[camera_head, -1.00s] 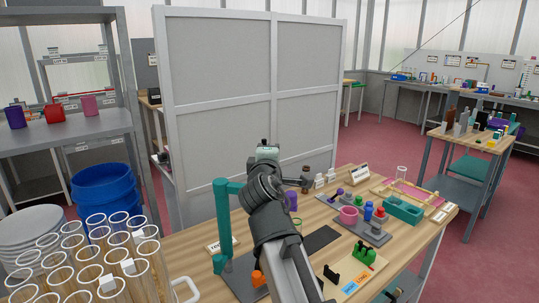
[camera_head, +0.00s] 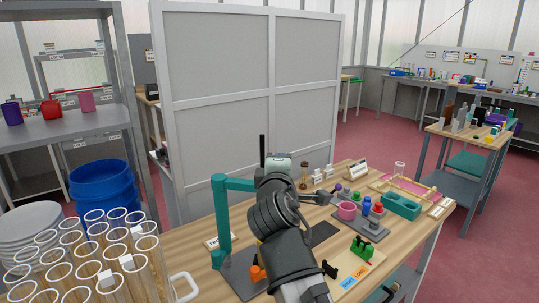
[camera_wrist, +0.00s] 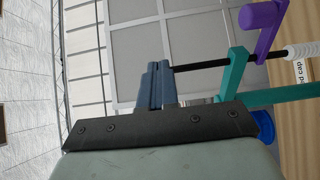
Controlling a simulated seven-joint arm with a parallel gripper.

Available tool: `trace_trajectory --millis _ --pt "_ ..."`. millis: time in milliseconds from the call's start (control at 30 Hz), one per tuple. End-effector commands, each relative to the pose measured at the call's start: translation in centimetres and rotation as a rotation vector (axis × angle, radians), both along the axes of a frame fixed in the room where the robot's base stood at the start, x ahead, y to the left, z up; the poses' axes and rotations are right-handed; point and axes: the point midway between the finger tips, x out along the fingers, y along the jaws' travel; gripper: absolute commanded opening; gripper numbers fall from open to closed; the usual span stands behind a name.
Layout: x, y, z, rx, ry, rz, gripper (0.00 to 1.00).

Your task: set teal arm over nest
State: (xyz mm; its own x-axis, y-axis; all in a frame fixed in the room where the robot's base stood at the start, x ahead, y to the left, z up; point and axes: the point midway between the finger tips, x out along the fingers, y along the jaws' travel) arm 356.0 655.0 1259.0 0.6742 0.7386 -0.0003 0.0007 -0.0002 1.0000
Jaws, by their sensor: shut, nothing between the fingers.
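The teal arm stands on the bench's left side in the head view: an upright teal post (camera_head: 222,222) with a bar reaching right until my arm covers it. In the wrist view the teal bar (camera_wrist: 238,75) shows to the right of my fingers. A black rod (camera_wrist: 212,63) runs past it, with a purple knobbed part (camera_wrist: 264,25) and a white ribbed piece (camera_wrist: 302,51). The rod (camera_head: 262,150) also stands up behind my arm in the head view. My gripper (camera_wrist: 160,75) is shut and empty, its fingertips close to the rod's end; touching is unclear. I cannot identify the nest.
A dark plate with an orange part (camera_head: 258,272) lies by the post's foot. A pink cup (camera_head: 347,211), a teal block (camera_head: 402,206) and a green part (camera_head: 362,248) stand to the right. Glass tubes (camera_head: 110,255) crowd the front left. A grey partition (camera_head: 220,100) rises behind.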

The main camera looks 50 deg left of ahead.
Motion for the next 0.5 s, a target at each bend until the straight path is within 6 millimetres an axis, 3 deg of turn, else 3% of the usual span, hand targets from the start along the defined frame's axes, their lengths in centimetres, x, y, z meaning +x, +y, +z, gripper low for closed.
trace_trajectory --millis 33,200,500 --pt "-0.1 -1.3 -0.1 0.001 -0.001 -0.001 0.00" --pt "0.0 -3.6 -0.1 0.001 -0.001 -0.001 0.00" --pt "0.0 -5.0 0.0 -0.001 0.000 0.000 0.00"
